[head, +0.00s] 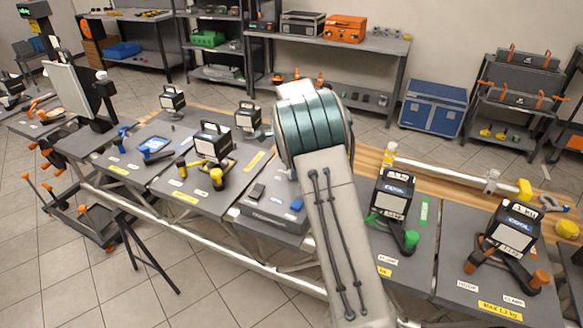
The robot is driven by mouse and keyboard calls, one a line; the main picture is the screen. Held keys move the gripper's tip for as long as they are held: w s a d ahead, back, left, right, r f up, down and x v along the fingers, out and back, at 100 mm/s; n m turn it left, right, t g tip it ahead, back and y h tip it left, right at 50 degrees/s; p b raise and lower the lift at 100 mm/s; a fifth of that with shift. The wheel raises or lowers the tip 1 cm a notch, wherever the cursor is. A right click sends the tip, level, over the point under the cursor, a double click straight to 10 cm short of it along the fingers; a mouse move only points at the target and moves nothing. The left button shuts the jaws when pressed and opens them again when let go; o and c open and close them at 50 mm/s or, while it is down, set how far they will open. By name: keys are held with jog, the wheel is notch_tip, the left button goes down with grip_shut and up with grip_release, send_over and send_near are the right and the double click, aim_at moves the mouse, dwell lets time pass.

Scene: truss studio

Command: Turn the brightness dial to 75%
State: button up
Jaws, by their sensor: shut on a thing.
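My arm (320,185) reaches forward across the middle of the head view and covers part of the bench. My gripper is hidden behind it. I cannot pick out the brightness dial with certainty. A grey console (272,222) with a small blue part (297,205) on it sits just left of my arm, partly covered by it. Black lamp-like units with white faces stand along the bench, one at left of centre (212,145), one right of my arm (393,193) and one at far right (515,227).
A silver truss tube (440,173) with yellow ends lies along the back of the bench at right. A tripod leg stand (140,250) is on the tiled floor in front. Shelves, a blue case (433,107) and an orange toolbox (345,29) stand behind.

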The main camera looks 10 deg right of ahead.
jog(key=shift+w+r, duration=0.1)
jog(key=shift+r, duration=0.05)
jog(key=o, duration=0.9)
jog(key=shift+o, duration=0.3)
notch_tip(320, 180, up, 14)
jog(key=b, duration=0.1)
jog(key=shift+f, duration=0.2)
